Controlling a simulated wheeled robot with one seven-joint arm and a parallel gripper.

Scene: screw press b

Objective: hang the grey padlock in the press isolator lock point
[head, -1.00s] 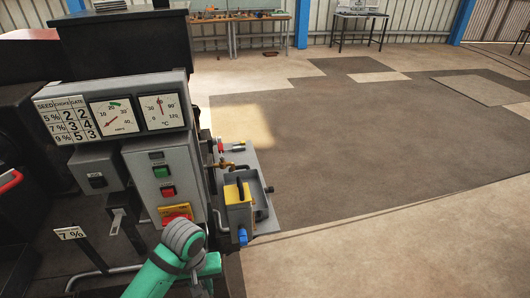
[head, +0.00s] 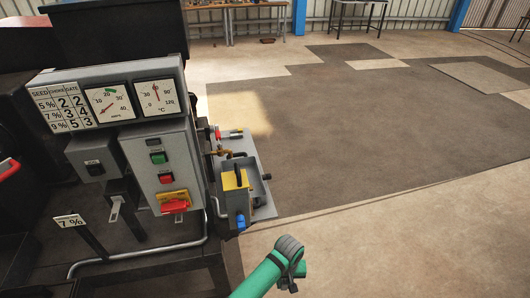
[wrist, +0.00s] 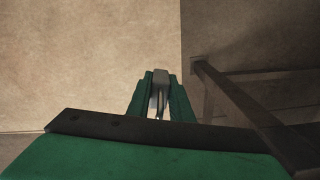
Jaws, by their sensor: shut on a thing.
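My gripper (wrist: 159,98) shows in the wrist view with its green fingers shut on a narrow pale grey thing, which looks like the grey padlock (wrist: 160,78). Its body and shackle cannot be told apart clearly. In the head view my green arm is at the bottom, right of the press and over the floor; the fingertips and padlock cannot be made out there. The likely isolator, a red handle on a yellow plate (head: 173,200), sits low on the grey control box, left of my arm and apart from it. Its lock hole is too small to make out.
The control box (head: 153,165) has a green and a red button. A tray (head: 263,197) with a yellow-topped box (head: 235,188) juts from the press's right side. A pipe (head: 140,252) runs along the press table's front. Open floor (head: 400,220) lies to the right.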

